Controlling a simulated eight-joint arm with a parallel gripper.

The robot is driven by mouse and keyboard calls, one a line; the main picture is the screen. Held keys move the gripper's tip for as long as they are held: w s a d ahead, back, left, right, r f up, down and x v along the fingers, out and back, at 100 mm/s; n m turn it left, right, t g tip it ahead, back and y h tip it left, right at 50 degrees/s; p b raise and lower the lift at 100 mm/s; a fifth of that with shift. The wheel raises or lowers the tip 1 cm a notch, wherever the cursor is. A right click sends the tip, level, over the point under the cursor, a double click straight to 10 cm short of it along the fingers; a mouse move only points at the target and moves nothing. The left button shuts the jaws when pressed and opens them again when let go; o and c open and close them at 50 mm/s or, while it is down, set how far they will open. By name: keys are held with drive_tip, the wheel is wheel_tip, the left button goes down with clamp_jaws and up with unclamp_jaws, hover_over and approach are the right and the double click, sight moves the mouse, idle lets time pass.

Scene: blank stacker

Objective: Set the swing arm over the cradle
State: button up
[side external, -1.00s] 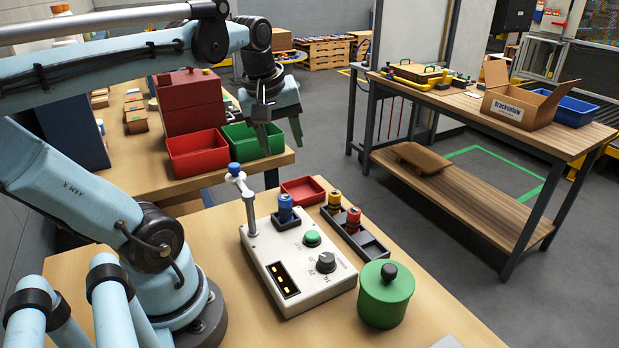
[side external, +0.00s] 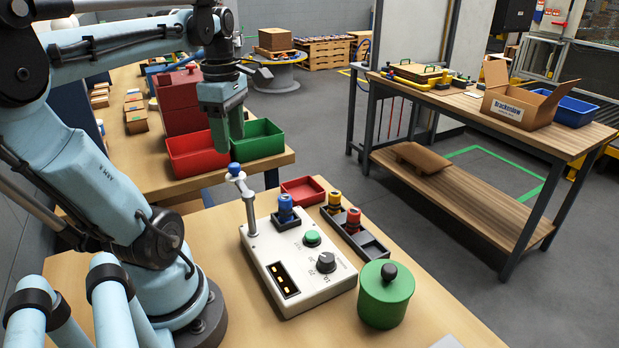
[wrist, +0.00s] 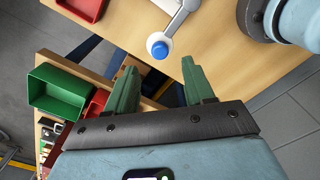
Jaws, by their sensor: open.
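The grey swing arm (side external: 242,180) sits on top of a post at the back left corner of a white box (side external: 323,280). It points away from the box and ends in a blue knob (side external: 234,168). A blue cylinder (side external: 285,208) stands upright in a dark holder on the box, which looks like the cradle (side external: 286,223). My gripper (side external: 228,146) is open and empty, pointing down above the knob. In the wrist view the knob (wrist: 159,50) lies just beyond the gap between my fingertips (wrist: 158,66), apart from both. The cradle is out of the wrist view.
The box carries a green button (side external: 312,238) and a dark dial (side external: 326,262). A dark tray (side external: 373,247) with yellow and red cylinders, a red tray (side external: 302,190) and a green lidded pot (side external: 386,300) are nearby. Red and green bins (side external: 258,139) stand on the table behind.

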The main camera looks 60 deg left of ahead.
sight(234, 165)
drive_tip(key=shift+f, duration=2.85)
clamp_jaws()
